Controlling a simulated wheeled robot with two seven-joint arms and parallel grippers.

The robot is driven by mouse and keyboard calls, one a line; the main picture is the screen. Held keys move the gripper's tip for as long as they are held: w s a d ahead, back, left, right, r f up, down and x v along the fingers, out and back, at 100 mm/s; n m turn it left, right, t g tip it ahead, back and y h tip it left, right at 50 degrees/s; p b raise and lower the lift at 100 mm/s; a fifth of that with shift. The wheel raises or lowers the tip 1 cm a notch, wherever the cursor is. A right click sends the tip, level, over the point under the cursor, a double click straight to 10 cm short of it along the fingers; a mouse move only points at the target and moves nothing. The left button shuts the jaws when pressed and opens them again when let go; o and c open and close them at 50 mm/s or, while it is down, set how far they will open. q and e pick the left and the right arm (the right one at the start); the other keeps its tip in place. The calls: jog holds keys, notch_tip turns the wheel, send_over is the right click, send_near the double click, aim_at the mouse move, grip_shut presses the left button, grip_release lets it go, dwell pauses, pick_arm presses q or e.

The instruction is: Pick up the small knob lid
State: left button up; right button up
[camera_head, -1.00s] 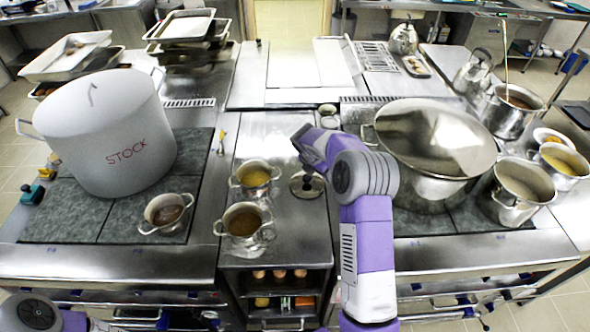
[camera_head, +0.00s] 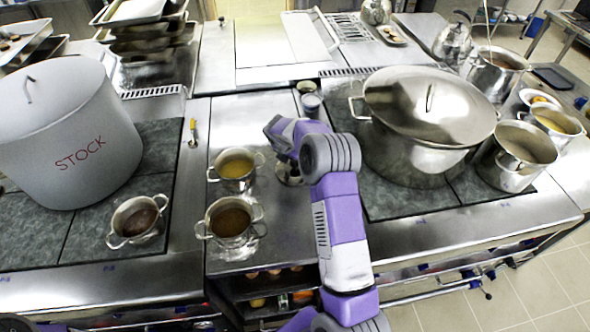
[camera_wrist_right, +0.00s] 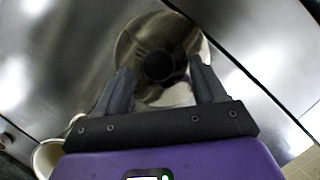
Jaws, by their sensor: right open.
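The small knob lid (camera_head: 290,177) lies on the steel counter between the two hob areas, partly hidden under my right gripper (camera_head: 281,160) in the head view. In the right wrist view the lid (camera_wrist_right: 142,50) is a round metal disc with a dark round knob (camera_wrist_right: 159,66) at its middle. My right gripper (camera_wrist_right: 162,84) is open there, with one finger on each side of the knob and nothing between them gripped. Whether the fingers touch the lid I cannot tell. My left gripper is out of view.
Two small pots of broth (camera_head: 235,168) (camera_head: 231,222) stand just left of the lid. A large lidded pot (camera_head: 415,160) stands to the right, and a big white STOCK pot (camera_head: 65,135) to the left. Small jars (camera_head: 311,104) sit behind the gripper.

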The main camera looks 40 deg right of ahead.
jog(key=x, duration=0.3)
jog(key=shift+w+d+f, duration=0.1)
jog(key=shift+f, duration=0.1)
jog(key=shift+c, duration=0.3)
jog(key=c, duration=1.1)
